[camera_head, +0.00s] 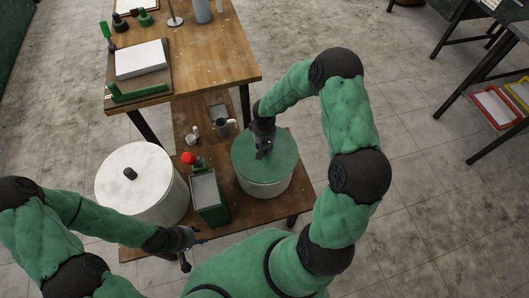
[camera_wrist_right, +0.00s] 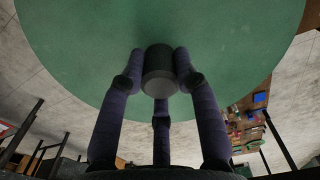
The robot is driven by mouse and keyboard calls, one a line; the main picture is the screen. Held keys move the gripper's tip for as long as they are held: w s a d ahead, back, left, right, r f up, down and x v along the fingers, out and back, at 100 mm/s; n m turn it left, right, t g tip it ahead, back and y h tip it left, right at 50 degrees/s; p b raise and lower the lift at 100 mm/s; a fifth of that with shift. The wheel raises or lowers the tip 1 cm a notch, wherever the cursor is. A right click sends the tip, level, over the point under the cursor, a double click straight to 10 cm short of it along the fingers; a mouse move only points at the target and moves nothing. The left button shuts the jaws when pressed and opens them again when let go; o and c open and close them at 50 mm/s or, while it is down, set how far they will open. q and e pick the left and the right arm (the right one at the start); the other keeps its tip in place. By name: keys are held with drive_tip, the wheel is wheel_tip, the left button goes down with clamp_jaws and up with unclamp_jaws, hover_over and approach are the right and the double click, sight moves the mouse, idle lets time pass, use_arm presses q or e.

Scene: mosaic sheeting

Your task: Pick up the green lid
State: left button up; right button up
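The green lid (camera_head: 281,146) is a round disc lying flat on a pale drum (camera_head: 268,187) on the low wooden table. In the right wrist view the lid (camera_wrist_right: 240,40) fills the top, with a dark knob (camera_wrist_right: 159,76) at its middle. My right gripper (camera_head: 263,150) is above the lid. Its three fingers (camera_wrist_right: 160,85) close around the knob and appear to touch it on both sides and below. My left gripper (camera_head: 187,250) is low at the left, near the table's front edge, apart from the lid. Its fingers are too small to read.
A white drum with a dark knob (camera_head: 140,183) stands left on the low table (camera_head: 225,232). Between the drums are a green container (camera_head: 209,196) and a red knob (camera_head: 188,158). A higher bench (camera_head: 215,60) is at the back.

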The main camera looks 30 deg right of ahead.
clamp_jaws()
drive_tip(key=shift+r, duration=0.1)
drive_tip(key=shift+r, duration=0.65)
drive_tip(key=w+a+r+p, duration=0.3)
drive_tip(key=w+a+r, duration=0.3)
drive_tip(key=w+r, duration=0.5)
drive_tip(key=shift+w+a+r, duration=0.25)
drive_tip(key=shift+w+a, duration=0.1)
drive_tip(key=shift+w, duration=0.35)
idle(0.5)
